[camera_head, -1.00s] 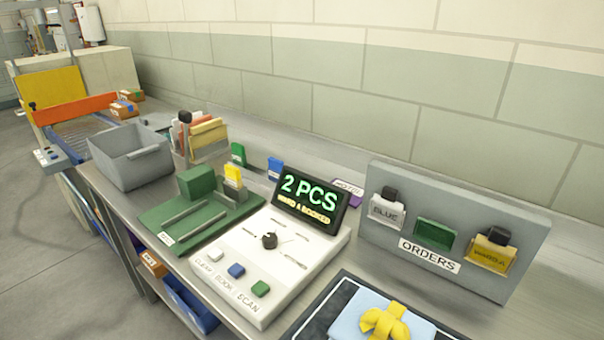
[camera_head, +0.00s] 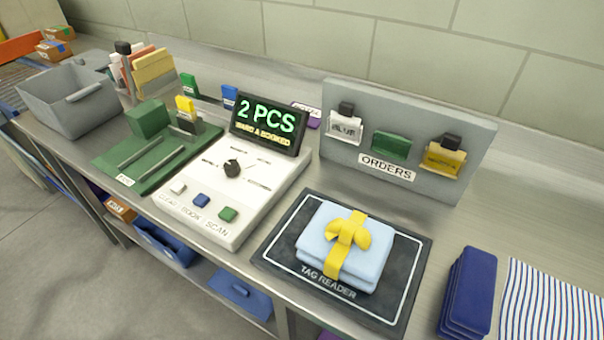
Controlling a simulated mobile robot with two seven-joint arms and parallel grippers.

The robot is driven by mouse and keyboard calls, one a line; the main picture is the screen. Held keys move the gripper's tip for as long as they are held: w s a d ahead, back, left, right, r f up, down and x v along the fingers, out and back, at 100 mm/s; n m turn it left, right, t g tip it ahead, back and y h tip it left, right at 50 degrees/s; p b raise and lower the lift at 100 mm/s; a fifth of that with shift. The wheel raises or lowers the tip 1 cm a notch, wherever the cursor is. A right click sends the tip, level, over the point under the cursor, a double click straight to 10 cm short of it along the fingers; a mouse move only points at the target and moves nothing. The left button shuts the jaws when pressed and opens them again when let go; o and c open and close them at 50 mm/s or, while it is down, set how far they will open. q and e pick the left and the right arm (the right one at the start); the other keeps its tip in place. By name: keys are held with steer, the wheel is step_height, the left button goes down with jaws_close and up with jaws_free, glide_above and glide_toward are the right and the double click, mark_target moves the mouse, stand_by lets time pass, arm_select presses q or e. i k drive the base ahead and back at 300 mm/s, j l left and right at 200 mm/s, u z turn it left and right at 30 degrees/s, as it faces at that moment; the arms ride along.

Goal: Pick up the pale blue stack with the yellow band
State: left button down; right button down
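The pale blue stack with the yellow band (camera_head: 316,238) lies flat on a black mat marked TAG READER (camera_head: 280,254), at the lower centre right. It looks like folded layers, and the yellow band runs over the top into a bow (camera_head: 347,234). The whole stack shows and nothing touches it from above. Neither of my grippers is in view.
A white console (camera_head: 236,194) with a lit screen (camera_head: 269,124) stands left of the mat. A grey ORDERS board (camera_head: 468,130) stands behind it. A dark blue stack (camera_head: 467,290) and a striped cloth (camera_head: 550,305) lie to the right. A grey bin (camera_head: 70,100) is far left.

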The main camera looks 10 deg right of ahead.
mark_target(352, 247)
steer(key=j+z, duration=0.15)
steer(key=z, duration=0.3)
steer(key=j+z, duration=0.1)
steer(key=z, duration=0.3)
steer(key=j+z, duration=0.1)
steer(key=z, duration=0.35)
steer(key=k+j+z, duration=0.1)
steer(key=z, duration=0.35)
steer(key=k+j, duration=0.25)
